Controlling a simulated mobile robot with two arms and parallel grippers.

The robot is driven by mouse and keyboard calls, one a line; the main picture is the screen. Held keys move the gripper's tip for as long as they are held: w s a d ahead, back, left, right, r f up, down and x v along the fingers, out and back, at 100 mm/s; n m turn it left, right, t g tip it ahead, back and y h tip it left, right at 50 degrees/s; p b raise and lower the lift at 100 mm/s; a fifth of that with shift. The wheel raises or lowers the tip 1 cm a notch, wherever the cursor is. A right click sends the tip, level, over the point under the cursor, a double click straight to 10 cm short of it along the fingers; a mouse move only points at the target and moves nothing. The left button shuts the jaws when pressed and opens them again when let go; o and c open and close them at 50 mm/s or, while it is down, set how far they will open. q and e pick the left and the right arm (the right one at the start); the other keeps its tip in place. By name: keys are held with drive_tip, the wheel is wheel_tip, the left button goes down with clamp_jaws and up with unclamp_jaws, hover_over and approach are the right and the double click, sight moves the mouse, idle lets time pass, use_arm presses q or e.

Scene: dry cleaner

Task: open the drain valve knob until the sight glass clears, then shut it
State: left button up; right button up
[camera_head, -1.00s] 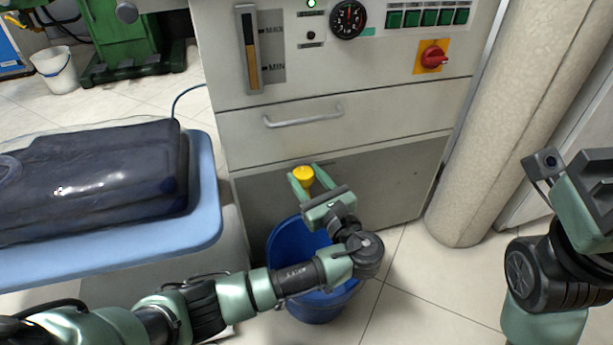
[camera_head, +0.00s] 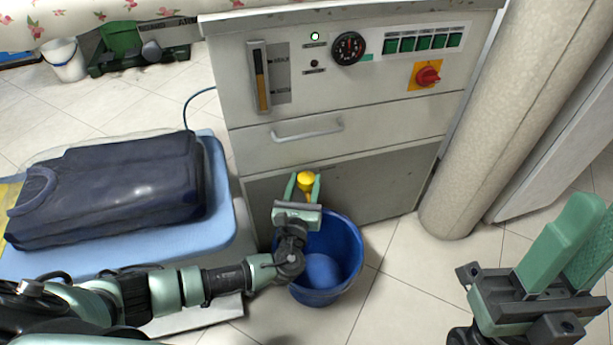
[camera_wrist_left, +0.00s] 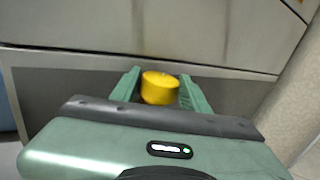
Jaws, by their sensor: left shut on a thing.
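The yellow drain valve knob (camera_head: 305,181) sits low at the front of the grey machine, above a blue bucket (camera_head: 322,262). My left gripper (camera_head: 304,178) is shut on the knob, one green finger on each side. The left wrist view also shows the knob (camera_wrist_left: 160,88) between the fingers. The sight glass (camera_head: 261,80) is on the upper left of the panel, with amber in its lower part and dark above. The amber top looks between the MAX and MIN marks. My right gripper (camera_head: 572,238) is at the right edge, away from the machine; its finger gap is unclear.
A blue board (camera_head: 222,200) with a wrapped dark garment (camera_head: 110,185) stands left of the machine. A thick beige column (camera_head: 505,120) stands on the right. A drawer handle (camera_head: 307,130) is above the knob. A red switch (camera_head: 427,76) is on the panel.

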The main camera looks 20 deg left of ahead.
use_arm(q)
drive_tip(key=shift+a+f+m+h, duration=0.1)
drive_tip(key=shift+m+h, duration=0.8)
drive_tip(key=shift+h, duration=0.9)
drive_tip(key=o, duration=1.4)
drive_tip(key=shift+c, duration=0.2)
drive_tip(key=shift+w+a, duration=0.1)
drive_tip(key=shift+a, duration=0.1)
